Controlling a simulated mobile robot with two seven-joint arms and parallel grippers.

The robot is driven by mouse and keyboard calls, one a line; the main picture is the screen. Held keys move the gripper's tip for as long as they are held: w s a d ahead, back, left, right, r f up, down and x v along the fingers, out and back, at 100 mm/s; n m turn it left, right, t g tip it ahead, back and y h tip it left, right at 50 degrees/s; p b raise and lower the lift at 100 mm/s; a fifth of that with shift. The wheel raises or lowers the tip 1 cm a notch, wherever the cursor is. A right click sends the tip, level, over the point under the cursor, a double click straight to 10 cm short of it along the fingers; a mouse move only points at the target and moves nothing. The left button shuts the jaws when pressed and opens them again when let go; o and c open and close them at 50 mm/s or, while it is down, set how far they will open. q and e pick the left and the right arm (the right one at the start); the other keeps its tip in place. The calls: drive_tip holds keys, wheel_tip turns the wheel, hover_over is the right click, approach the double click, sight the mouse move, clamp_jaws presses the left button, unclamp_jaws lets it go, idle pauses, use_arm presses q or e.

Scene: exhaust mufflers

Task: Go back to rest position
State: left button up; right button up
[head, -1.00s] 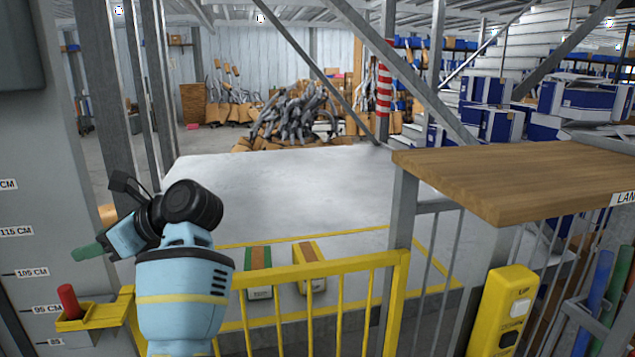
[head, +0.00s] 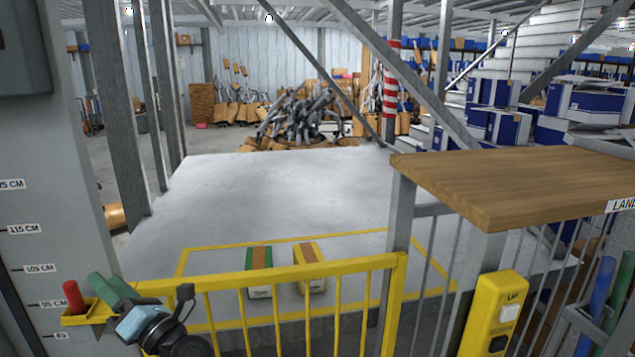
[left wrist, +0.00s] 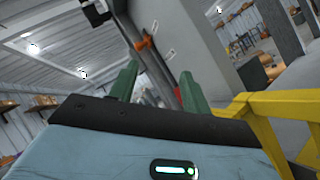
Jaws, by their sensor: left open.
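My left gripper (head: 110,287) is low at the left of the head view, with its green fingers beside the yellow holder on the grey post. In the left wrist view its two green fingers (left wrist: 158,85) stand apart with nothing held between them. A red upright piece (head: 73,297) stands in the yellow holder (head: 88,318), just left of the fingers. Whether the fingers touch the holder is hard to tell. My right gripper is in neither view.
A yellow railing (head: 300,268) crosses in front of me. Two striped boxes (head: 259,270) (head: 309,268) stand behind it on the grey floor. A wooden counter (head: 520,180) and a yellow control box (head: 497,315) are at right. Mufflers (head: 303,118) are piled at the back.

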use_arm(q)
drive_tip(key=s+d+f+m+t+h, duration=0.3)
drive_tip(key=s+d+f+m+h, duration=0.15)
drive_tip(key=f+m+h, duration=0.5)
drive_tip(key=s+d+f+m+t+h+p, duration=0.1)
drive_tip(key=s+d+f+m+t+h, duration=0.35)
drive_tip(key=m, duration=0.75)
drive_tip(key=s+d+f+m+t+h, duration=0.25)
drive_tip(key=d+f+m+h, duration=0.25)
drive_tip(key=f+m+h, duration=0.35)
drive_tip(key=s+d+f+m+g, duration=0.1)
drive_tip(key=s+f+m+g, duration=0.4)
drive_tip(key=s+f, duration=0.3)
drive_tip(key=s+d+f+m+g+h, duration=0.1)
drive_tip(key=s+f+m+g, duration=0.4)
drive_tip(key=s, duration=1.1)
wheel_tip(320, 180, down, 4)
drive_tip(key=shift+d+r+m+p, duration=0.15)
drive_tip(key=shift+d+m+p, duration=0.25)
drive_tip(key=shift+m, duration=0.4)
